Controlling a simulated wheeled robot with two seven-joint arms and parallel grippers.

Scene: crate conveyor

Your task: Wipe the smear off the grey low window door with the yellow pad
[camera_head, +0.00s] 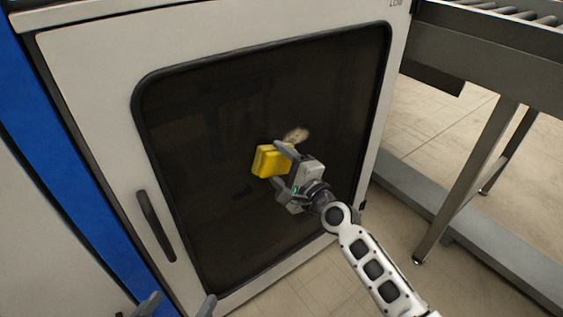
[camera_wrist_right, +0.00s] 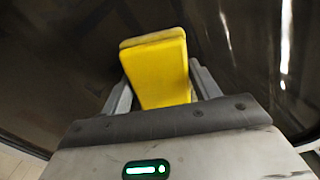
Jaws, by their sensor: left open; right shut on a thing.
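The grey low window door (camera_head: 90,72) has a large dark window (camera_head: 220,120) with a black rim. A pale tan smear (camera_head: 297,134) shows on the window, just above and to the right of the pad. My right gripper (camera_head: 277,166) is shut on the yellow pad (camera_head: 264,162), in front of the window. The right wrist view also shows the yellow pad (camera_wrist_right: 157,72) between the fingers. Whether the pad touches the glass cannot be told. My left gripper (camera_head: 180,306) is open and empty at the bottom edge of the head view, mostly cut off.
A dark handle (camera_head: 156,226) stands out at the door's lower left. A blue post (camera_head: 62,130) runs left of the door. A conveyor frame (camera_head: 480,70) with a leg (camera_head: 468,180) stands at the right. Tiled floor (camera_head: 330,290) lies below.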

